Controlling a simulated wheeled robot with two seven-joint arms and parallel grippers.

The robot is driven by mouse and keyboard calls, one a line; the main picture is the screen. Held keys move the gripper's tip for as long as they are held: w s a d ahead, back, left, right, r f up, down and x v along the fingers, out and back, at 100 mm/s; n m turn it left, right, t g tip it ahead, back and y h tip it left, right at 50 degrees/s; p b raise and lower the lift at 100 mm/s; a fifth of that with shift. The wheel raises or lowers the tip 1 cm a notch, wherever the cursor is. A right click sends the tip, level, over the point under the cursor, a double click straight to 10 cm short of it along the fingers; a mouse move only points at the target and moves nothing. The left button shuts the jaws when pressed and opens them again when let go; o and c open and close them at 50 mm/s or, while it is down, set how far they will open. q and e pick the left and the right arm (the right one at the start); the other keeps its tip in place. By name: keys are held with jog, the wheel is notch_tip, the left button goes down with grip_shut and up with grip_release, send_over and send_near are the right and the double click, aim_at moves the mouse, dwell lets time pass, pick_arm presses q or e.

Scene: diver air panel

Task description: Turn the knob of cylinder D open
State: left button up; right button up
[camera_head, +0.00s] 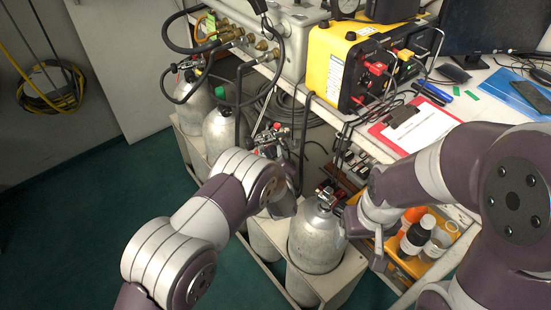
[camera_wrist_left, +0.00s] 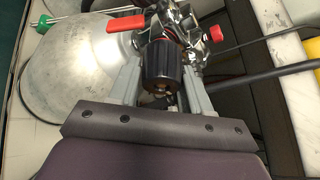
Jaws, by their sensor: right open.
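In the left wrist view a black ribbed valve knob (camera_wrist_left: 161,66) sits between the two fingers of my left gripper (camera_wrist_left: 163,76). The fingers lie close along both its sides and look shut on it. The knob belongs to a metal valve with a red lever (camera_wrist_left: 126,25) beside a silver cylinder (camera_wrist_left: 75,60). No letter D is legible. In the head view my left gripper (camera_head: 270,148) reaches down to the row of cylinders, and my arm hides much of that cylinder. My right gripper (camera_head: 378,250) is open and empty, right of the front silver cylinder (camera_head: 316,240).
A cylinder with a green cap (camera_head: 222,128) stands farther back in the rack. Black hoses hang from the grey panel (camera_head: 290,30). A yellow unit (camera_head: 330,50) and a clipboard (camera_head: 415,125) are on the bench. Bottles (camera_head: 418,235) stand in a yellow tray at right. Green floor is clear at left.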

pick_arm(q)
jog(key=c, duration=0.5)
jog(key=shift+f+n+t+h+b, duration=0.2)
jog(key=shift+n+t+h+b, duration=0.25)
jog(key=shift+n+b, duration=0.45)
jog(key=shift+r+n+t+h+b, duration=0.1)
jog(key=shift+n+t+h+b, duration=0.1)
jog(key=shift+n+t+b, duration=0.5)
jog(key=shift+n+t+h+b, duration=0.15)
jog(key=shift+n+b, duration=0.2)
jog(key=shift+n, duration=0.75)
jog(key=o, duration=1)
jog(key=shift+o, duration=0.2)
jog(key=shift+r, duration=0.1)
